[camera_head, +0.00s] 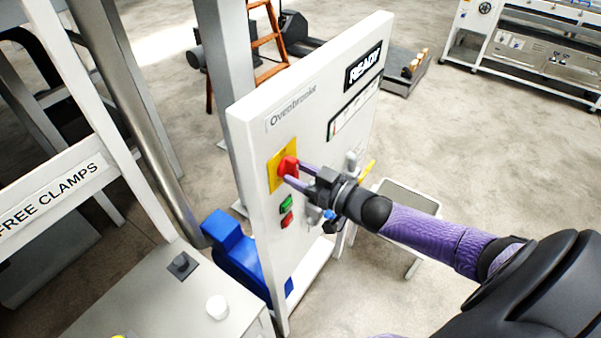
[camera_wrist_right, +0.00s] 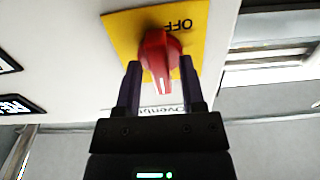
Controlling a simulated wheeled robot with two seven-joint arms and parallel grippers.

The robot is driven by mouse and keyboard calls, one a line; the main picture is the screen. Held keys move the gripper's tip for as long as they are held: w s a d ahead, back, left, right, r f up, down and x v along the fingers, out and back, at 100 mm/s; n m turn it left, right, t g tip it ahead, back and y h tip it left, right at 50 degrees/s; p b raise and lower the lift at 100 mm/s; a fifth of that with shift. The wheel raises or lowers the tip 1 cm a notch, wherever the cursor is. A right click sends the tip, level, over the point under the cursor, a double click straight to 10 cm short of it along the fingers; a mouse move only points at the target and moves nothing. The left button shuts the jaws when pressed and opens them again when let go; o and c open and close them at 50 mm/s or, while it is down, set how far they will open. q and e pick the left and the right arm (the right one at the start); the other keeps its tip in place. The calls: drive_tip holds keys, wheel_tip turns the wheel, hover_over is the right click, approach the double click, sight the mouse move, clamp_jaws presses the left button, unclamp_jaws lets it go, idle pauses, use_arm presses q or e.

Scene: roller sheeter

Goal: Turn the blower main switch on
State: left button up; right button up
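The blower main switch is a red rotary knob (camera_head: 288,167) on a yellow plate (camera_head: 275,176), mounted on the white panel (camera_head: 258,139). The wrist view shows the red knob (camera_wrist_right: 158,58) and the plate (camera_wrist_right: 196,30) with the word OFF, seen upside down. My right gripper (camera_head: 294,173) is at the knob. In the wrist view its two fingers (camera_wrist_right: 158,82) stand apart, one on each side of the knob's handle. A small gap seems to show beside the handle, and I cannot tell whether either finger touches it. My left gripper is not in view.
Below the knob are a green button (camera_head: 286,203) and a red button (camera_head: 287,220). A READY sign (camera_head: 363,68) is at the panel's upper right. A blue object (camera_head: 236,252) stands behind the panel's lower left. A white cabinet top (camera_head: 150,300) is at the front left.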

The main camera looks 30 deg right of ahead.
drive_tip(key=shift+o, duration=0.2)
drive_tip(key=shift+s, duration=0.1)
drive_tip(key=v, duration=0.9)
drive_tip(key=shift+s+d, duration=0.2)
drive_tip(key=shift+s, duration=0.1)
